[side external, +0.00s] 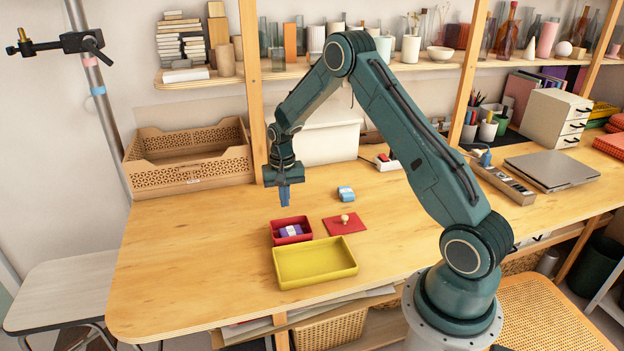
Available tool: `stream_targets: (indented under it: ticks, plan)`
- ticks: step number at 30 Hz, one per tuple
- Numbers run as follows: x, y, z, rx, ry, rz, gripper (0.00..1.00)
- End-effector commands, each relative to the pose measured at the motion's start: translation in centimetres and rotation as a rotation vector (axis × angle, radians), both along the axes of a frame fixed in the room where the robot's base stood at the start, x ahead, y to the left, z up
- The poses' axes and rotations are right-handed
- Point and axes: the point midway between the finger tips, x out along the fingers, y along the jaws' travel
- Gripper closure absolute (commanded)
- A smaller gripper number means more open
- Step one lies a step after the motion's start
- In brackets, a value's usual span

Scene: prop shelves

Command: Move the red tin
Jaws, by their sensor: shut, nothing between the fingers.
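The red tin (276,241) stands open on the wooden table, just behind the yellow tray. A small purple and white item (291,230) lies inside it. A flat red lid (336,227) with a pale round knob (345,218) lies on the table to the right of the tin, apart from it. My gripper (285,203) points down above the table, over and slightly behind the tin. Its blue fingers are shut and empty, apart from the tin.
The shallow yellow tray (315,262) is empty, near the table's front edge. A small blue and white item (345,193) sits behind the lid. A tan perforated crate (190,172) stands back left. The table's left part is clear. Shelves with bottles hang behind.

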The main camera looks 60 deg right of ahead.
Motion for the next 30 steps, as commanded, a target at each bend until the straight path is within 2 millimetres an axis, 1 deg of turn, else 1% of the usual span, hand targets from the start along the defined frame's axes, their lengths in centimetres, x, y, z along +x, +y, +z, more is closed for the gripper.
stream_targets:
  ticks: [1, 6, 12, 16, 26, 30]
  plan:
    - [0.1, 0.0, 0.9, -0.002, -0.003, 0.000, 1.00]
    - [0.1, 0.0, 3.7, -0.002, -0.004, 0.000, 1.00]
    - [0.1, 0.0, 6.0, -0.001, -0.002, 0.000, 1.00]
    - [0.0, 0.0, 6.8, 0.000, -0.001, 0.000, 1.00]
    - [0.0, 0.2, 7.4, -0.002, -0.004, 0.006, 1.00]
    - [-0.3, 0.9, 8.7, -0.007, -0.017, 0.027, 1.00]
